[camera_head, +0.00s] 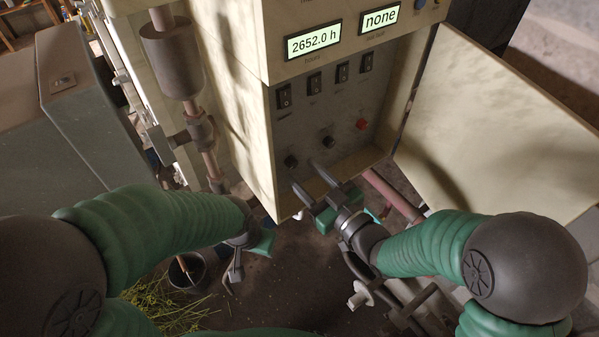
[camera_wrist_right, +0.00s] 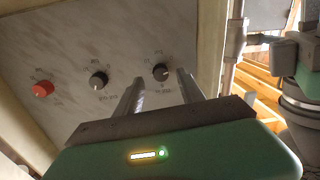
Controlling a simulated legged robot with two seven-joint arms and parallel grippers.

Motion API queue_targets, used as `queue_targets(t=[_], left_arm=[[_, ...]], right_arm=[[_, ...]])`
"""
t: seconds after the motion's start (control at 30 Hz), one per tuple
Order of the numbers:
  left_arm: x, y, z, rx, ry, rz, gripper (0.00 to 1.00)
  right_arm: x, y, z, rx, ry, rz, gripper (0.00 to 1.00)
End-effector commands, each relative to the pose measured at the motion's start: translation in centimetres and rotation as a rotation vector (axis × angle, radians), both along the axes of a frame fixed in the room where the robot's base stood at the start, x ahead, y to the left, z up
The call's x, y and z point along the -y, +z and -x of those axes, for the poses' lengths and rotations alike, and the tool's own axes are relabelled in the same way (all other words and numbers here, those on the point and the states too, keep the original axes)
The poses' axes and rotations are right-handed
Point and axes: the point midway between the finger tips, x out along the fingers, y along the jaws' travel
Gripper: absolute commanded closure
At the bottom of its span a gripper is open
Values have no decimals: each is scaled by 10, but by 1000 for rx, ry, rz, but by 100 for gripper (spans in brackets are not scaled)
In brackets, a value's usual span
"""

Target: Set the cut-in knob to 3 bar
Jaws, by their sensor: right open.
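A grey control panel (camera_head: 310,125) carries three knobs. In the head view a black knob (camera_head: 291,161) is at the left, another black knob (camera_head: 327,142) in the middle and a red knob (camera_head: 361,124) at the right. Their labels are too small to read, so I cannot tell which is the cut-in knob. My right gripper (camera_head: 305,177) is open in front of the left black knob. In the right wrist view that knob (camera_wrist_right: 160,72) shows between the fingertips (camera_wrist_right: 158,80), with gaps on both sides. My left gripper (camera_head: 237,268) hangs low, away from the panel; its jaws are unclear.
Several rocker switches (camera_head: 314,83) sit above the knobs. Two displays (camera_head: 313,42) above read "2652.0 h" and "none". An open cabinet door (camera_head: 500,130) stands at the right. A vertical pipe with a cylinder (camera_head: 170,58) runs at the left. Cut herbs (camera_head: 165,303) lie on the floor.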

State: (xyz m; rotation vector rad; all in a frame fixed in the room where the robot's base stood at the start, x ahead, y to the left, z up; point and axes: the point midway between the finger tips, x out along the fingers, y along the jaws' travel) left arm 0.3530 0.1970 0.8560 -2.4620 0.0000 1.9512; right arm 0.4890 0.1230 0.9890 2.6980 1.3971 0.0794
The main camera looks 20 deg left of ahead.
Motion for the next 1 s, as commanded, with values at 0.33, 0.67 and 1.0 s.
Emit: queue_targets(t=[0.33,0.67,1.0], left_arm=[[0,1,0,-1,0,0,66],[0,1,0,-1,0,0,66],[0,1,0,-1,0,0,66]], right_arm=[[-19,0,-14,-1,-1,1,54],[-19,0,-13,0,0,0,83],[-18,0,-13,0,-1,0,100]])
